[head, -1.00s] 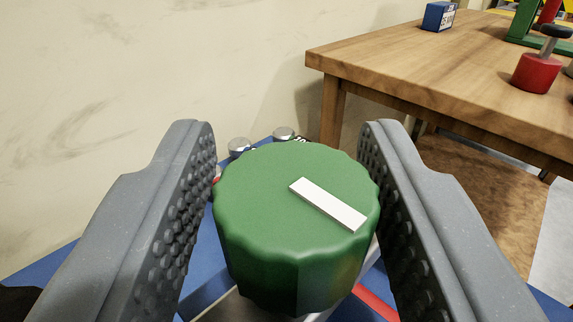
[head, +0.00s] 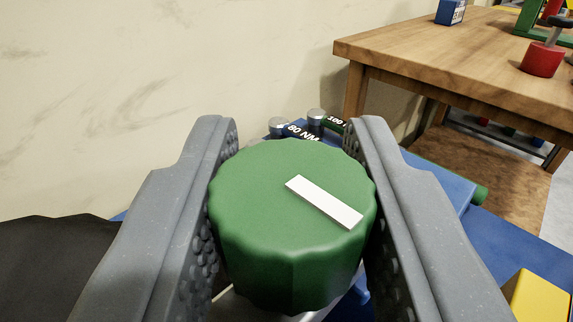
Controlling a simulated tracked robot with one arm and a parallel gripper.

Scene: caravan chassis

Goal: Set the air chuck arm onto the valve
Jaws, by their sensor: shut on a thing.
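A green fluted knob (head: 268,225) with a white bar on its top sits between the two grey, studded fingers of my gripper (head: 290,225). The fingers are shut on the knob, one on each side. A pale part shows just below the knob, mostly hidden by it. I cannot make out an air chuck arm or a valve by its shape; whether the knob belongs to either cannot be told.
Behind the knob are silver-ended tools marked "80 NM" (head: 300,133) and another marked "100" (head: 337,124) on a blue surface. A wooden table (head: 430,55) at the upper right bears a blue box (head: 450,11) and a red weight (head: 542,60). A yellow block (head: 538,297) lies lower right.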

